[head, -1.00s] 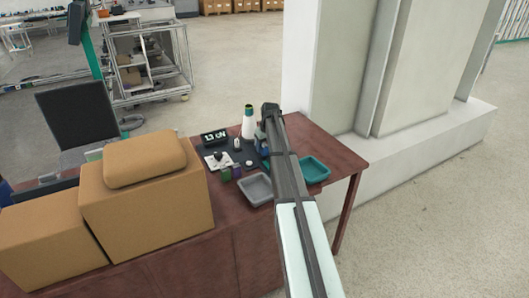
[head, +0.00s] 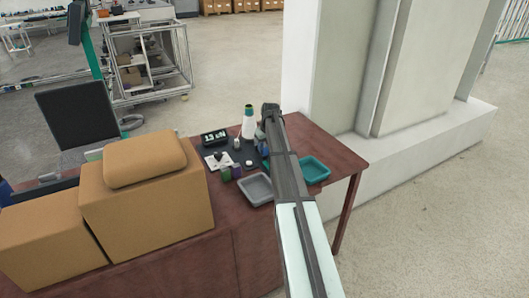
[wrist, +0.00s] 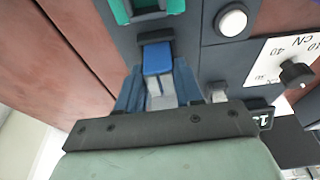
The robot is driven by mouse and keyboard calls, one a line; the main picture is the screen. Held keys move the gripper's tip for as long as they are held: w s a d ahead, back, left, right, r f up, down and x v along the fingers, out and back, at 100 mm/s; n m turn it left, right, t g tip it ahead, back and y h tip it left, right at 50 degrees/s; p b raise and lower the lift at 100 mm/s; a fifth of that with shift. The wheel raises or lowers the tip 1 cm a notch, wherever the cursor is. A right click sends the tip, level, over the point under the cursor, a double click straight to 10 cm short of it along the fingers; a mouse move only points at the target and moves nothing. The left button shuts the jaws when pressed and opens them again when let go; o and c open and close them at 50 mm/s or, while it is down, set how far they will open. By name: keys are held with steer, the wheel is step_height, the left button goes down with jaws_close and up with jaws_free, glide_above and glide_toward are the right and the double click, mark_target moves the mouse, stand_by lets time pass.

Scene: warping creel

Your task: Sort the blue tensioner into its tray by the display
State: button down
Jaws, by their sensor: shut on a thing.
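The blue tensioner (wrist: 157,58) shows as a blue block between my fingers in the wrist view. My gripper (wrist: 158,85) is shut on it, over the dark mat. In the head view my arm hides most of my gripper (head: 262,143), at the right side of the mat. The small display (head: 215,137) stands at the back left of the mat. A grey tray (head: 244,194) lies in front of the mat, left of my arm. A teal tray (head: 316,172) lies right of my arm. No label shows which tray is for blue.
A white dial plate (head: 213,160) and small green and purple pieces (head: 231,173) sit left of my arm. Cardboard boxes (head: 150,210) fill the table's left. A pale pillar (head: 335,70) stands behind the table's right end.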

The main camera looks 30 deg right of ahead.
mark_target(265, 146)
steer(key=shift+r, duration=0.75)
stand_by(0.3)
steer(key=shift+w+v, duration=0.15)
steer(key=shift+v, duration=0.5)
steer(key=shift+w+v, duration=0.15)
steer(key=shift+v, duration=0.5)
steer(key=shift+r, duration=0.15)
steer(key=shift+w+v, duration=0.15)
steer(key=shift+v, duration=0.55)
steer(key=shift+w+v, duration=0.2)
steer(key=shift+v, duration=0.5)
steer(key=shift+r, duration=0.1)
